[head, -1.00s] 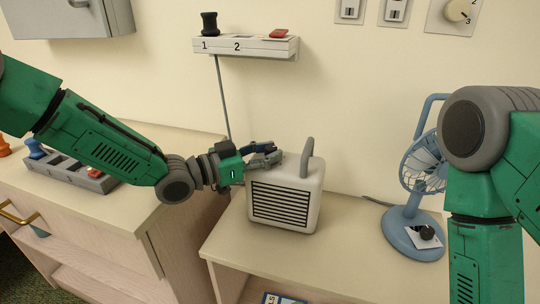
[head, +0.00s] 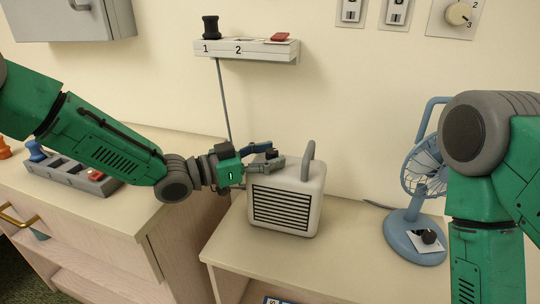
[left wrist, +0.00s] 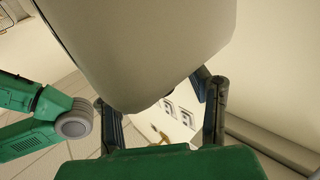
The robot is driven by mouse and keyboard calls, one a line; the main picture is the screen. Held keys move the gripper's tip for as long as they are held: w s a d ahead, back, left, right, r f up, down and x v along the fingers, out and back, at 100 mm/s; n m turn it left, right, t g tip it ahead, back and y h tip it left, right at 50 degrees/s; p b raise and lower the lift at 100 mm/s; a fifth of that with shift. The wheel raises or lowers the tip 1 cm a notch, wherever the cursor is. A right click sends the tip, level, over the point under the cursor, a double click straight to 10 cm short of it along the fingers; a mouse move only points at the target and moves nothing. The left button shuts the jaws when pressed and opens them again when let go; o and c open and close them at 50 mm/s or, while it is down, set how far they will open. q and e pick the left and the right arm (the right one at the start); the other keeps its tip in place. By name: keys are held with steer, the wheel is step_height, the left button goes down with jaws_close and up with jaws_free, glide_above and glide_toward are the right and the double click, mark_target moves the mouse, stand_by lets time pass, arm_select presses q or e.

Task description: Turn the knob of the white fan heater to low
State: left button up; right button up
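The white fan heater (head: 285,202) stands upright on the low table, with a dark slatted grille in front and a grey handle on top. My left gripper (head: 277,155) is at the top left edge of the heater, its two fingers apart. A small dark piece, perhaps the knob (head: 271,154), shows between the fingertips; its pointer and setting cannot be read. In the left wrist view the heater's pale body (left wrist: 150,40) fills the top between the spread fingers, and a dark bit peeks out at its lower edge. My right arm is at the right; its gripper is out of view.
A blue fan (head: 418,235) with a dark knob stands right of the heater on the low table (head: 330,265). A numbered wall shelf (head: 262,50) hangs above. A wooden cabinet (head: 115,205) with a grey switch block (head: 65,178) stands left. The tabletop front is clear.

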arm_select(q)
steer(key=shift+a, duration=0.1)
steer(key=v, duration=0.7)
steer(key=shift+a, duration=0.2)
steer(key=shift+s+f, duration=0.1)
steer(key=shift+f, duration=0.05)
